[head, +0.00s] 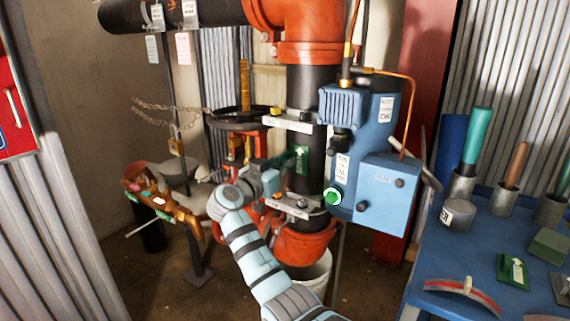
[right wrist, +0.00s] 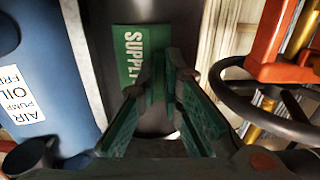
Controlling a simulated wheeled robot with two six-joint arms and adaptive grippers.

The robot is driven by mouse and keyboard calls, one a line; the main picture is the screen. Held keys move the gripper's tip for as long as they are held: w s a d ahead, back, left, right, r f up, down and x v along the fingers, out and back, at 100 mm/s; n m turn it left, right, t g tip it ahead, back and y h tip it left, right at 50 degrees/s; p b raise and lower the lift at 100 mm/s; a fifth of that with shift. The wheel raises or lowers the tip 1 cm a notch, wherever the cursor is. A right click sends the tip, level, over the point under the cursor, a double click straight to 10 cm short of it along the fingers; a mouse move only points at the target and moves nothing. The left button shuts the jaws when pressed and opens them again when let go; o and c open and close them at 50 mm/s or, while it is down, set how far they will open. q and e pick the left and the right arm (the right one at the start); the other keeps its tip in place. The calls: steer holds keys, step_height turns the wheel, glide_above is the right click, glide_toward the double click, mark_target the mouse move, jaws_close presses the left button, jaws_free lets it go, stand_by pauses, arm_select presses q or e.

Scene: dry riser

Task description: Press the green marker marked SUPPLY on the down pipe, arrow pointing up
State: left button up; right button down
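The green marker (head: 301,158) lies against the black down pipe (head: 303,178), between two pale clamp plates. A white arrow on it points up. In the right wrist view the marker (right wrist: 127,62) shows white lettering reading SUPPLY, and the fingers cover part of it. My right gripper (head: 284,163) reaches in from the lower left in the head view, with its fingertips at the marker. My left gripper is not in view.
A blue pump unit (head: 377,137) stands close right of the pipe. A black handwheel (head: 238,119) is close on the left. An orange flange (head: 306,242) lies below. A blue bench (head: 430,270) at right holds another green arrow marker (head: 514,271) and several pots.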

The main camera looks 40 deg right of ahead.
steer(key=c, duration=1.7)
jaws_free()
steer(key=shift+o, duration=0.2)
